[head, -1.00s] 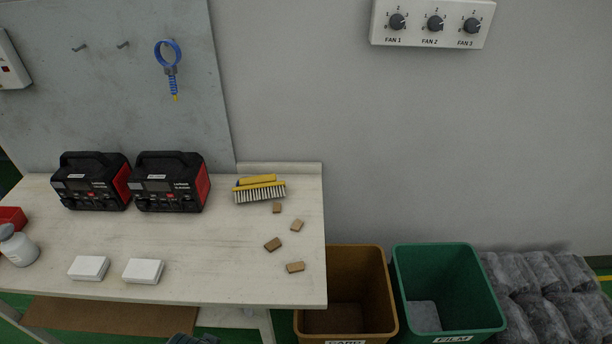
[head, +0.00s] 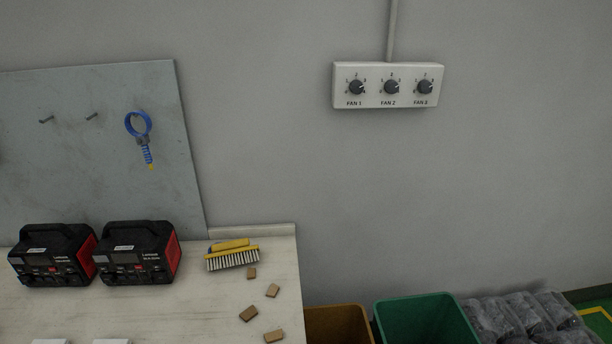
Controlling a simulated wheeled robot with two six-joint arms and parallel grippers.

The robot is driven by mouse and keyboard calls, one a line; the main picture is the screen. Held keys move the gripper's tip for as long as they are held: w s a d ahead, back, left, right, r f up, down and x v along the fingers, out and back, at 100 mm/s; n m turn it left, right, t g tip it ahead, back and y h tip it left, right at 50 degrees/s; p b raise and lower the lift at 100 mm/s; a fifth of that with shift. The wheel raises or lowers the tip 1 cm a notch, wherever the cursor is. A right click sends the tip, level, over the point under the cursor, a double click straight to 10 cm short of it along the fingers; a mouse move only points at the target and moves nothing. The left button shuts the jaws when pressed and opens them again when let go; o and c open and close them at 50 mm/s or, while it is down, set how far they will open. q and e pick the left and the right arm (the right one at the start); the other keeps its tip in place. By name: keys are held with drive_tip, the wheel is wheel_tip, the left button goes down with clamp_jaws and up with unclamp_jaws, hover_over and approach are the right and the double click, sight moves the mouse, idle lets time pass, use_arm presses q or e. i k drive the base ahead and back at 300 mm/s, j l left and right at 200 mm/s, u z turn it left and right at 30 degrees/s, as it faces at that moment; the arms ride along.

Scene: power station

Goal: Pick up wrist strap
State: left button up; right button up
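The blue wrist strap (head: 138,124) hangs on the grey wall panel (head: 60,150), towards its right side. Its loop is at the top, and a coiled blue cord with a yellow tip hangs below it. Two empty hooks (head: 46,120) stick out of the panel to its left. Neither of my grippers shows in the head view.
A pale workbench (head: 200,310) below holds two black-and-red power units (head: 138,254), a yellow brush (head: 233,255) and several small brown blocks (head: 272,290). A fan switch box (head: 389,86) is on the wall. Brown (head: 338,322) and green (head: 425,318) bins stand right of the bench.

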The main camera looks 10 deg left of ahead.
sight(143, 140)
drive_tip(key=j+u, duration=0.25)
drive_tip(key=u, duration=0.15)
drive_tip(key=j+u, duration=0.2)
drive_tip(key=u, duration=0.15)
drive_tip(key=j+u, duration=0.25)
drive_tip(key=u, duration=0.15)
drive_tip(key=j+u, duration=0.35)
drive_tip(key=i+l, duration=0.05)
drive_tip(key=l, duration=0.1)
